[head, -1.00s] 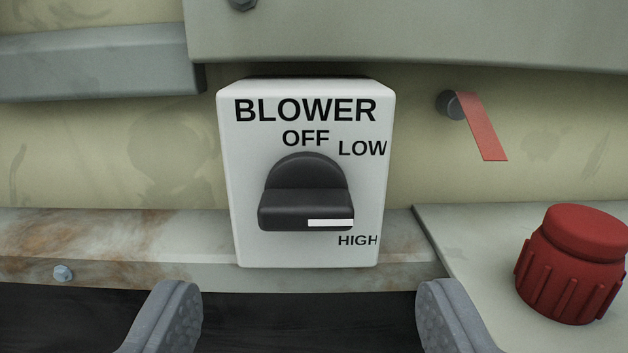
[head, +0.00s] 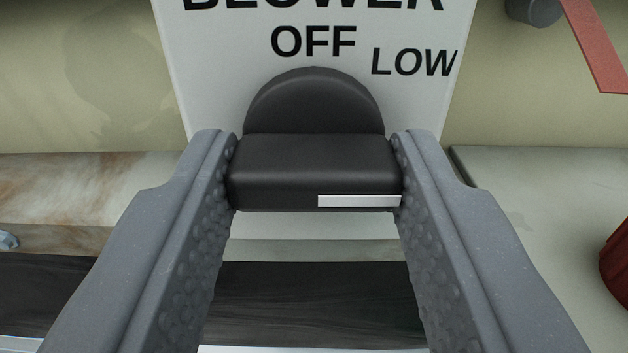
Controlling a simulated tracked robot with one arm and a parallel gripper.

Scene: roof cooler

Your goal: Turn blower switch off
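The blower switch is a black rotary knob (head: 314,105) with a raised grip bar on a white panel (head: 215,60). The panel shows OFF above the knob and LOW at its upper right; the HIGH label is hidden in this view. The bar lies level, with its white pointer mark (head: 358,201) at the right end, so it points right, not up at OFF. My gripper (head: 315,172) has one grey finger at each end of the bar. Both fingertips appear to touch it, so the gripper is closed on the knob.
A red ribbed cap (head: 616,262) is cut off at the right edge. A red strip (head: 594,45) hangs from a dark peg (head: 533,10) at upper right. A rusty ledge (head: 60,195) runs behind my left finger.

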